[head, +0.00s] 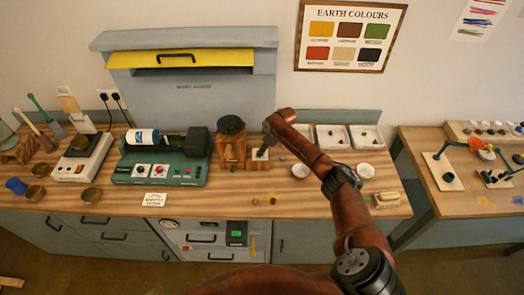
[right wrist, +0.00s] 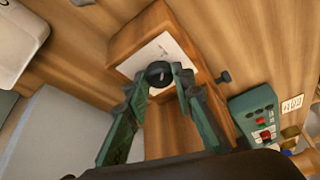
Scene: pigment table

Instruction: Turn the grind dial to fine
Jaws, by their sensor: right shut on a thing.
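The grinder is a wooden box (head: 231,160) with a dark hopper (head: 231,125), near the middle of the table in the head view. The box (right wrist: 122,42) shows closer in the right wrist view. The grind dial is a round dark knob (right wrist: 158,72) with a light pointer mark, on a white plate (right wrist: 150,52). My right gripper (right wrist: 160,80) is shut on the dial, one finger on each side. The scale marks are too small to read. My left gripper is not in view.
A green machine (head: 160,172) with a roller and dials stands left of the grinder. White trays (head: 332,138) and white bowls (head: 300,171) are to the right. A small dark knob (right wrist: 223,77) sticks out from the box. The front middle of the table is mostly clear.

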